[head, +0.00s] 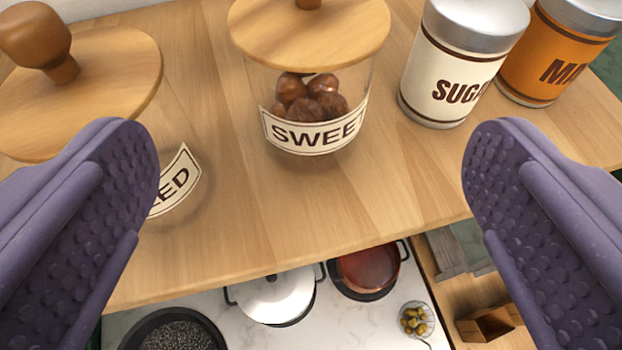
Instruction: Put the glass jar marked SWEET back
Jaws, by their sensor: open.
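The glass jar marked SWEET (315,132) stands upright on a wooden shelf (330,205). It has a wooden lid with a knob cut off by the top edge, and several brown chestnuts lie inside. My gripper (311,180) is open and empty, its two purple textured fingers wide apart at the left and right of the picture. The SWEET jar appears between the fingers, farther off, and neither finger touches it.
Another glass jar (180,185), its label ending in ED, stands at left, partly behind the left finger. A SUGAR tin (452,75) and an orange tin (550,55) stand at right.

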